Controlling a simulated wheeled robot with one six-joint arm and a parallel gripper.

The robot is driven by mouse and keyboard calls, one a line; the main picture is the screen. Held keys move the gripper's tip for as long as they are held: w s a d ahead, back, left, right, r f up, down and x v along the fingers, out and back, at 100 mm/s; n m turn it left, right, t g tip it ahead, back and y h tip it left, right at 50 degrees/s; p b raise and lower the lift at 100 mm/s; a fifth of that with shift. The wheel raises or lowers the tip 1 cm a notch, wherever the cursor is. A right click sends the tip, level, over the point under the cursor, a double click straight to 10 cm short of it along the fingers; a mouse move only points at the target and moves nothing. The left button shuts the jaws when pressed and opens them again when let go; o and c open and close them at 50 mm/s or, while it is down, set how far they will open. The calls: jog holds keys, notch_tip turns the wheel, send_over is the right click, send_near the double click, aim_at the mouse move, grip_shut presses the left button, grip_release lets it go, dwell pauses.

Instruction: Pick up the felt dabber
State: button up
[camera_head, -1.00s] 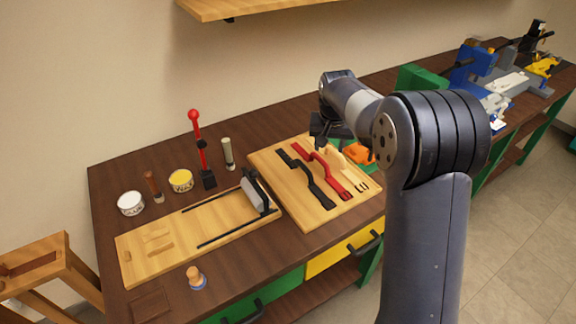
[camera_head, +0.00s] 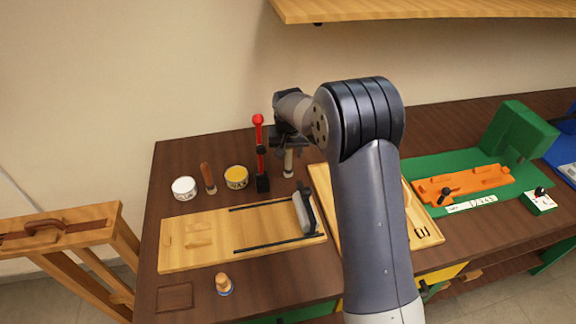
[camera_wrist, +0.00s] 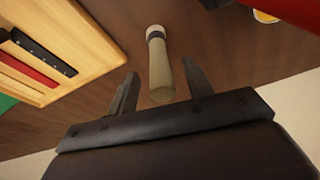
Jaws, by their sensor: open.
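A pale grey-beige cylinder with a dark band, apparently the felt dabber (camera_head: 288,166), stands upright at the back of the bench, right of the red-knobbed lever. In the wrist view the same cylinder (camera_wrist: 159,62) lies in line with the gap between my fingers. My gripper (camera_wrist: 160,76) is open, with one finger on each side of its near end; I cannot tell whether either touches it. In the head view my gripper (camera_head: 289,143) is just above the cylinder and partly hides its top.
The red-knobbed lever (camera_head: 259,150) stands close to the left. A yellow tin (camera_head: 236,177), a brown-handled tool (camera_head: 208,178) and a white tin (camera_head: 184,188) are farther left. A wooden board (camera_head: 190,260) with black rails lies in front; a wooden knob (camera_head: 223,283) stands before it.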

aim_at(288, 157)
jog(key=shift+p+x, duration=0.4)
jog(key=shift+x, duration=1.5)
jog(key=shift+c, duration=0.2)
grip_shut()
jog(key=shift+r, duration=0.15)
notch_tip(288, 157, up, 10)
jog(key=shift+f+b, duration=0.1)
jog(key=shift+b, duration=0.8)
